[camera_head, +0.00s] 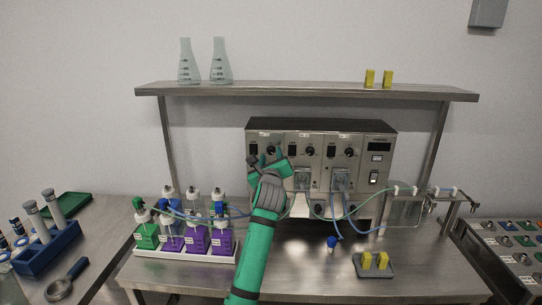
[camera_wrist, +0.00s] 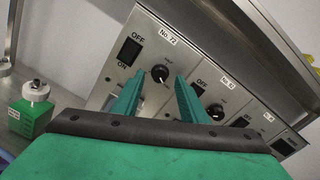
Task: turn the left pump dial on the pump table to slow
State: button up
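The pump unit (camera_head: 322,124) is a grey metal box with three pump panels side by side on the pump table (camera_head: 300,277). Its left dial (camera_wrist: 161,74) is a round black knob on the panel labelled No. 72, right of a black OFF/ON switch (camera_wrist: 129,52). My gripper (camera_wrist: 160,77) is open, with one green finger on each side of the dial in the wrist view. I cannot tell whether the fingers touch it. In the head view my gripper (camera_head: 265,155) covers much of the left panel. The dial's speed marks are too small to read.
Capped bottles with green, blue and purple contents stand in a white tray (camera_head: 185,254) at left. Tubes run in front of the pumps to a rack (camera_head: 432,197) at right. A shelf (camera_head: 305,92) with flasks (camera_head: 186,64) is above. A grey block (camera_head: 374,268) holds yellow pieces.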

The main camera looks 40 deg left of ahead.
jog(key=shift+x, duration=0.85)
grip_shut()
jog(key=shift+n, duration=0.3)
